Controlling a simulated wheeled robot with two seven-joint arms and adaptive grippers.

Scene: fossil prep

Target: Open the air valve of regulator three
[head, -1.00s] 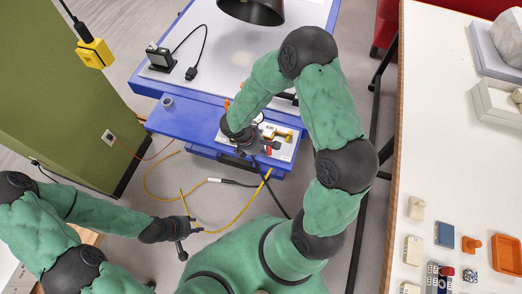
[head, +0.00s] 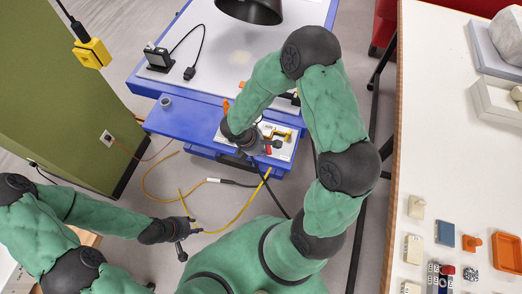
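A white regulator panel (head: 283,150) sits on the blue lower shelf of the bench, with a brass-yellow fitting (head: 281,132) and a small red part (head: 268,148) showing. An orange part (head: 226,106) stands behind my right wrist. My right gripper (head: 262,150) is at the panel, beside the red part. Its fingers are small and partly hidden, so I cannot tell whether they are open or touching anything. The regulator number and the valve cannot be made out. My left gripper (head: 188,232) hangs over the floor, away from the panel, with its fingers apart and empty.
The blue bench (head: 190,118) has a white top with a dark lamp shade (head: 250,10) above it. A yellow hose (head: 240,206) and a black cable run across the floor. A white table (head: 450,130) with several small items stands at right. A green cabinet (head: 60,90) is at left.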

